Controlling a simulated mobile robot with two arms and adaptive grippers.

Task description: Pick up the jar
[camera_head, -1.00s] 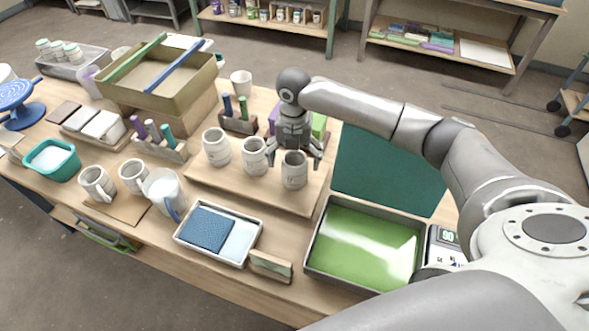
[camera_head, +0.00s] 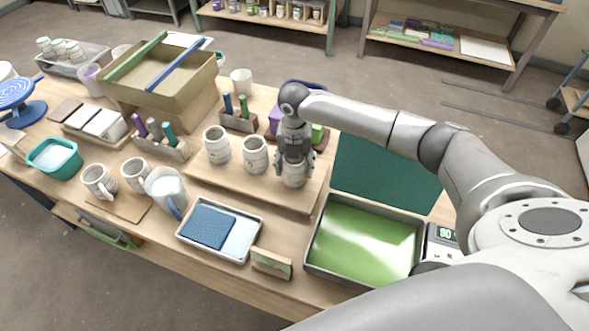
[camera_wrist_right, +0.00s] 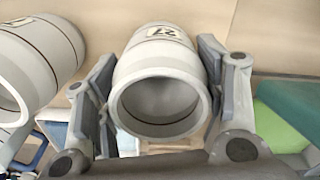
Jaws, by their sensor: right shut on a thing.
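The jar (camera_head: 294,178) is a pale grey-white pot on the right end of a low wooden board (camera_head: 240,188). My right gripper (camera_head: 294,160) has come down over it from above and is shut on it, hiding its upper part. In the right wrist view the jar (camera_wrist_right: 160,95) shows its open mouth and a "27" label, with my right gripper's fingers (camera_wrist_right: 162,85) on both sides. Two similar jars stand to the left on the board, the nearer one (camera_head: 255,155) and a farther one (camera_head: 216,145). My left gripper is not in view.
A tray with a green surface (camera_head: 362,240) lies to the right front, with a scale (camera_head: 443,243) beside it. Tool holders (camera_head: 238,118) stand behind the board.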

